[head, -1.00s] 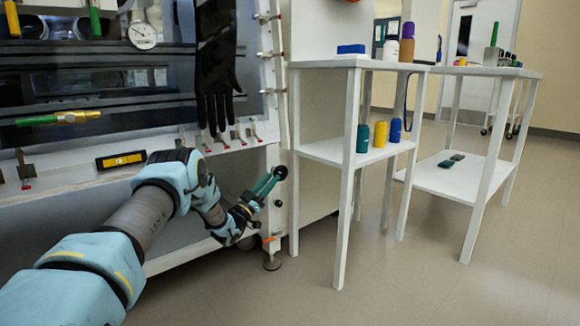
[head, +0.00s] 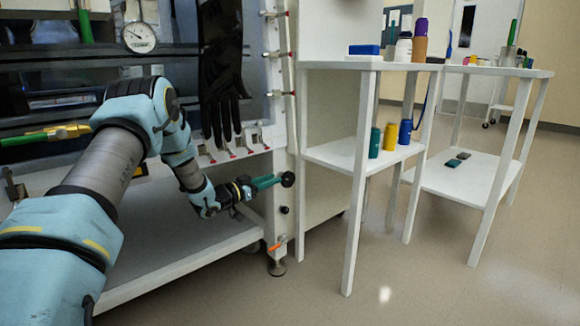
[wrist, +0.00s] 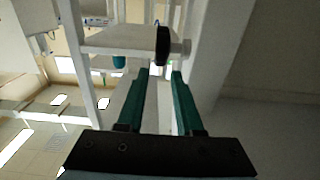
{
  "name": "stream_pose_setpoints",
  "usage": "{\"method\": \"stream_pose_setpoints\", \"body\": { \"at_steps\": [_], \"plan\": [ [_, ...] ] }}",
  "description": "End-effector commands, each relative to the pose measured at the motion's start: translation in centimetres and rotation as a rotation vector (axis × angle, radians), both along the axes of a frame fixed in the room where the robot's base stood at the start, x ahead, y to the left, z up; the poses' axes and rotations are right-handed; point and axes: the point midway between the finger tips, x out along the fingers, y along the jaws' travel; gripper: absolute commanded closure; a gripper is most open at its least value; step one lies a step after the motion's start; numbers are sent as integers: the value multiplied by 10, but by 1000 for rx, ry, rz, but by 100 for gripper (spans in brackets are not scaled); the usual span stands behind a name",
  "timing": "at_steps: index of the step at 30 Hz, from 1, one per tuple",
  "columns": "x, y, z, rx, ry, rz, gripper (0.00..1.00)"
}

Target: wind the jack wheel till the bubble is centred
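A white shelf table (head: 330,156) with bottles stands close on the right. A black glove (head: 218,80) hangs above my forearm. Open floor lies in front.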

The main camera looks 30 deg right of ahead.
Motion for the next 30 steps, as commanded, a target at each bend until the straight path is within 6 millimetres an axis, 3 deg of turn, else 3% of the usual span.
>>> {"method": "stream_pose_setpoints", "body": {
  "at_steps": [5, 15, 21, 30],
  "plan": [
    [-3, -10, -1, 18, -1, -10, 65],
    [9, -69, -3, 17, -3, -10, 65],
    [15, -95, -2, 16, -1, -9, 65],
    [17, -105, 0, 16, 0, -7, 65]
  ]
}}
